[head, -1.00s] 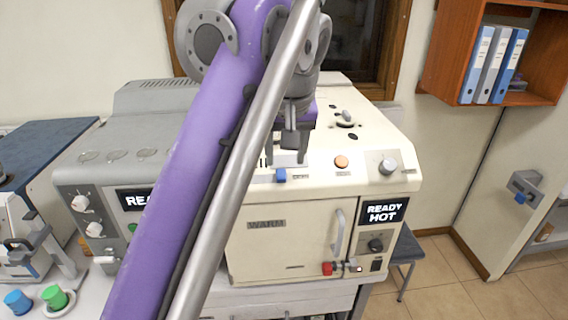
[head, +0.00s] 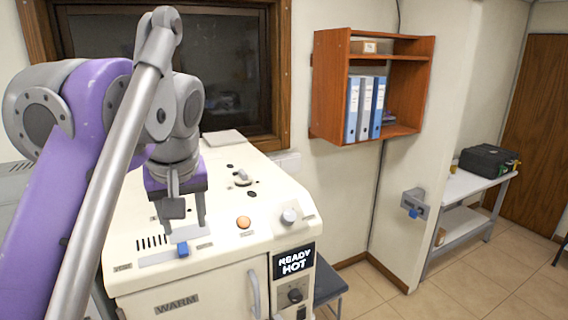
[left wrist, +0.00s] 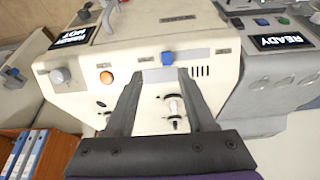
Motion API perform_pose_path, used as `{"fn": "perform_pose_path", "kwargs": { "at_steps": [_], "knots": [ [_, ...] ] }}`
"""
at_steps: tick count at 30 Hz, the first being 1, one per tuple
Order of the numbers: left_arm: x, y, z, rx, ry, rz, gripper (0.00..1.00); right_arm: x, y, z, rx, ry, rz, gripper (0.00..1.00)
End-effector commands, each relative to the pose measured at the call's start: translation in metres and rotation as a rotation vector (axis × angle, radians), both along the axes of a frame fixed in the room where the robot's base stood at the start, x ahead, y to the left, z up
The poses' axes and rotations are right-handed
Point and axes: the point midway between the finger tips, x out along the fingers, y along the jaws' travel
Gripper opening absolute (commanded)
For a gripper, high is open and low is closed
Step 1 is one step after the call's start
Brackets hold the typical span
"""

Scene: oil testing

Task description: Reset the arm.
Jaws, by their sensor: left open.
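My left arm, purple and grey, comes in from the left in the head view. Its left gripper (head: 186,222) points down, open, in front of or over the top of the cream machine (head: 210,265). Its fingers look empty in the left wrist view (left wrist: 164,82), with the cream top between them. A blue switch (head: 183,249) is just below the fingertips in the head view. It shows just beyond them in the left wrist view (left wrist: 167,58). I cannot tell how high the tips are above the surface. My right gripper is not in view.
An orange button (head: 243,222), a knob (head: 289,215) and a "READY HOT" display (head: 294,261) are on the machine. A wooden wall shelf (head: 343,98) holds binders. A grey-and-white side table (head: 467,184) bears a black case (head: 488,160). The floor on the right looks clear.

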Motion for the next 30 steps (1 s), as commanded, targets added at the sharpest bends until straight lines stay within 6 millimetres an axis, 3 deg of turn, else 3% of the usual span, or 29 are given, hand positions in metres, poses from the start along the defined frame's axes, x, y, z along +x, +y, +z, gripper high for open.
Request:
{"fn": "perform_pose_path", "kwargs": {
  "at_steps": [5,8,15,19,21,24,30],
  "knots": [
    [0.000,-0.007,-0.066,-0.003,-0.022,-0.116,0.55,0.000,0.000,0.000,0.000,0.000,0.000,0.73],
    [-0.007,-0.011,-0.116,0.000,-0.040,-0.193,0.55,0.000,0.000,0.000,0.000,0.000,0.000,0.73],
    [-0.054,-0.021,-0.261,0.017,-0.094,-0.374,0.55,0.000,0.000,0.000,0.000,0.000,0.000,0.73],
    [-0.085,-0.025,-0.327,0.030,-0.121,-0.448,0.55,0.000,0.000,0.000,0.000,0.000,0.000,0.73],
    [-0.099,-0.026,-0.353,0.036,-0.133,-0.475,0.55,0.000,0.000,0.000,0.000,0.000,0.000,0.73],
    [-0.112,-0.028,-0.375,0.042,-0.143,-0.500,0.55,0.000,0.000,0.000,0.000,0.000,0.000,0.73],
    [-0.116,-0.028,-0.384,0.046,-0.147,-0.512,0.55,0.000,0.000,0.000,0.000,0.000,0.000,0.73]
  ]
}}
